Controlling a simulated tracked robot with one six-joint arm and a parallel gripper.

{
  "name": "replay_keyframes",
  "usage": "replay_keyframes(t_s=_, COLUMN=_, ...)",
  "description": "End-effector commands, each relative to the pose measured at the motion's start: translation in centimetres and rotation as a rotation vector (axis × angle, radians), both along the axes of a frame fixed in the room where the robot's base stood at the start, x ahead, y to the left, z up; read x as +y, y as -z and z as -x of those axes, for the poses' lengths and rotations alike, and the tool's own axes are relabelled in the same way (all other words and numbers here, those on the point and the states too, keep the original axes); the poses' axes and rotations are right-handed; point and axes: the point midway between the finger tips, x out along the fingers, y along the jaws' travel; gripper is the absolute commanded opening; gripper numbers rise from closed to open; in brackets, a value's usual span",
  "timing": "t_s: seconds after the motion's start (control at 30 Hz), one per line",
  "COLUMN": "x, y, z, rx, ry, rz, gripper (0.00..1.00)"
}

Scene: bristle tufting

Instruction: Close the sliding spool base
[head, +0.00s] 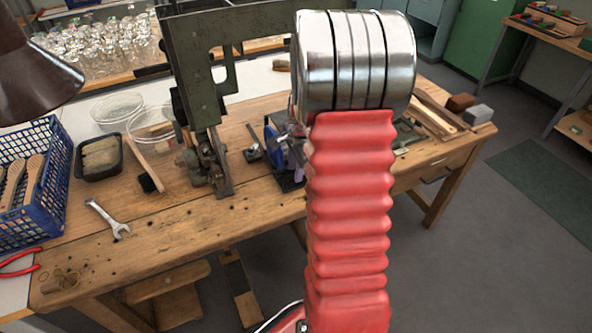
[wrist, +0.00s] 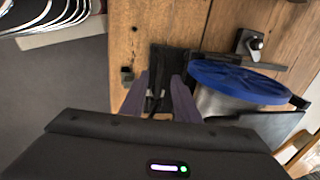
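The spool (wrist: 240,82) has a blue flange and a pale metallic body and sits at the right in the wrist view. In the head view its blue edge (head: 271,143) shows just left of my arm, above a dark base (head: 289,182). A dark base part (wrist: 168,60) lies on the wood left of the spool in the wrist view. My gripper (wrist: 160,76) points at this dark part, its two purple-grey fingers apart on either side of a narrow dark strip. Contact cannot be made out. My red arm hides the gripper and much of the spool in the head view.
The wooden bench (head: 130,230) carries a tall green machine (head: 203,70) left of the spool. A wrench (head: 108,218), a black tray (head: 98,158) and a blue crate (head: 50,200) are farther left. A dark clamp-like fitting (wrist: 250,44) stands behind the spool in the wrist view.

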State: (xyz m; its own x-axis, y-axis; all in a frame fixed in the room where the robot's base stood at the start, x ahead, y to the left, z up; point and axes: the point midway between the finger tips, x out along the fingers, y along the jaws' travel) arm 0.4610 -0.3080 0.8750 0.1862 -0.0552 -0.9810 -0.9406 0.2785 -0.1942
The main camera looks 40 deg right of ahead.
Motion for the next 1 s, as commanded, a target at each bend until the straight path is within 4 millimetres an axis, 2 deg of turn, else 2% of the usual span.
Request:
replay_keyframes(t_s=0.13, x=-0.04, y=0.8, z=-0.14, rx=0.0, ry=0.0, rz=0.0, gripper=0.29)
replay_keyframes(t_s=0.4, x=-0.07, y=0.85, z=-0.16, rx=-0.001, ry=0.001, rz=0.0, gripper=0.29)
replay_keyframes(t_s=0.8, x=-0.09, y=0.83, z=-0.13, rx=-0.001, ry=0.001, rz=0.0, gripper=0.01)
replay_keyframes(t_s=1.0, x=-0.1, y=0.83, z=-0.12, rx=0.0, ry=0.001, rz=0.0, gripper=0.0)
